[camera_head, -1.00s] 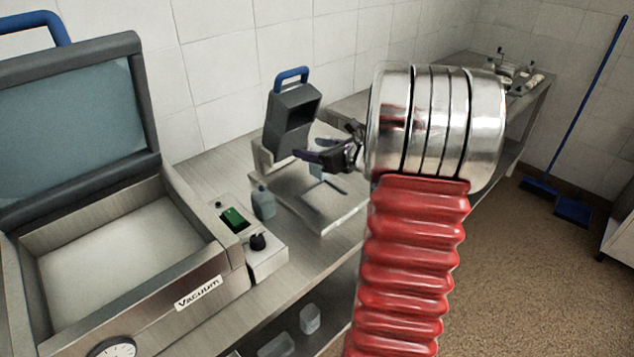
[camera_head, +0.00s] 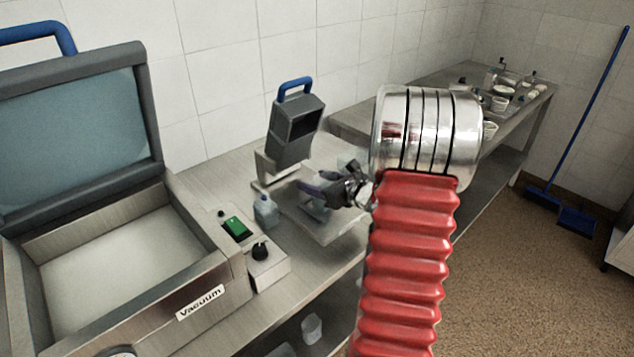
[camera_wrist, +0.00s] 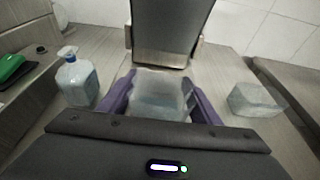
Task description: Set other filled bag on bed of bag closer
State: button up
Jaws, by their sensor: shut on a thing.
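The bag closer (camera_head: 296,130) stands on the bench with its dark head and blue handle raised. Its flat metal bed (camera_head: 328,228) extends in front of it. My gripper (camera_head: 318,188) is low over this bed, its purple fingers closed on a pale, translucent filled bag (camera_wrist: 160,95). Only a small part of the held bag (camera_head: 318,204) shows below the fingers in the head view. I cannot tell whether it touches the bed. Another clear, block-shaped bag (camera_wrist: 255,100) lies to the right of the gripper in the wrist view.
A second bench with small vessels (camera_head: 503,91) is at the back right. A shelf below holds a clear container (camera_head: 312,328).

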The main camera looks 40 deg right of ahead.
jog(key=shift+f, duration=0.15)
jog(key=o, duration=1.1)
jog(key=shift+f, duration=0.1)
jog(key=shift+o, duration=0.2)
jog(key=v, duration=1.2)
jog(key=shift+a, duration=0.1)
